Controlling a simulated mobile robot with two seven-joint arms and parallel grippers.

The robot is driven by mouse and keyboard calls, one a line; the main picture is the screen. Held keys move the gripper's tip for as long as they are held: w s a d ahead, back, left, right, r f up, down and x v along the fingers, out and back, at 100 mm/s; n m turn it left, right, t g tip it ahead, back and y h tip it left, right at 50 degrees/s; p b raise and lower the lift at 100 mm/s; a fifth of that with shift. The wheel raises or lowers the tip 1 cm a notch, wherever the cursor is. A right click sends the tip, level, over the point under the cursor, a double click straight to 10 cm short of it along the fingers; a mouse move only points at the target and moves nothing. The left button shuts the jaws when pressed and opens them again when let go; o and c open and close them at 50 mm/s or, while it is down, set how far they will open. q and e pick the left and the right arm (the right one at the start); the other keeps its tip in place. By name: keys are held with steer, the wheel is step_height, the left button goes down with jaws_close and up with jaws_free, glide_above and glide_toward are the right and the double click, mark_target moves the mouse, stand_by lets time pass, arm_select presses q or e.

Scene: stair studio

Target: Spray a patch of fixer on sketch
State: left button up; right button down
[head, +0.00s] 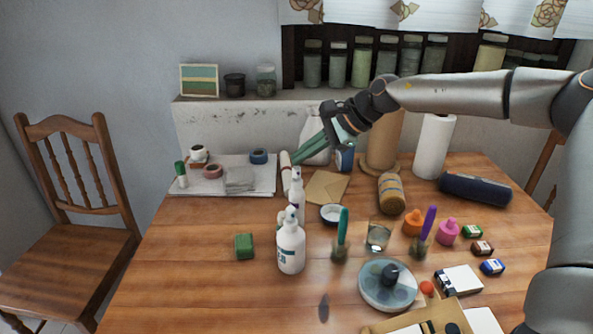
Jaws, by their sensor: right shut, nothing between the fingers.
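A white spray bottle with a dark label (291,250) stands upright near the middle of the table. A second, slimmer white spray bottle (297,200) stands just behind it, partly hidden. I cannot tell which one holds fixer. My right gripper (296,158) is shut and empty, its greenish fingers pointing down and left above the back of the table, close above the slimmer bottle. A brown board with white paper (480,320) is cut off at the bottom edge; it may be the sketch, but no drawing is clear. My left gripper is out of view.
The wooden table (190,270) is clear at front left. A green block (244,246), glass cup (378,236), round palette (388,285) and brown jar (391,194) surround the bottles. A paper roll (433,147) stands at the back, and a chair (75,250) is at left.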

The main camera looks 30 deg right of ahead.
steer(key=shift+f+b, duration=0.55)
steer(key=shift+b, duration=0.2)
stand_by(0.8)
steer(key=shift+r, duration=0.2)
steer(key=shift+r+p, duration=0.3)
steer(key=shift+r, duration=0.5)
steer(key=shift+r, duration=0.1)
step_height(320, 180, up, 6)
steer(key=shift+f+p, duration=0.1)
steer(key=shift+p, duration=1.15)
stand_by(1.5)
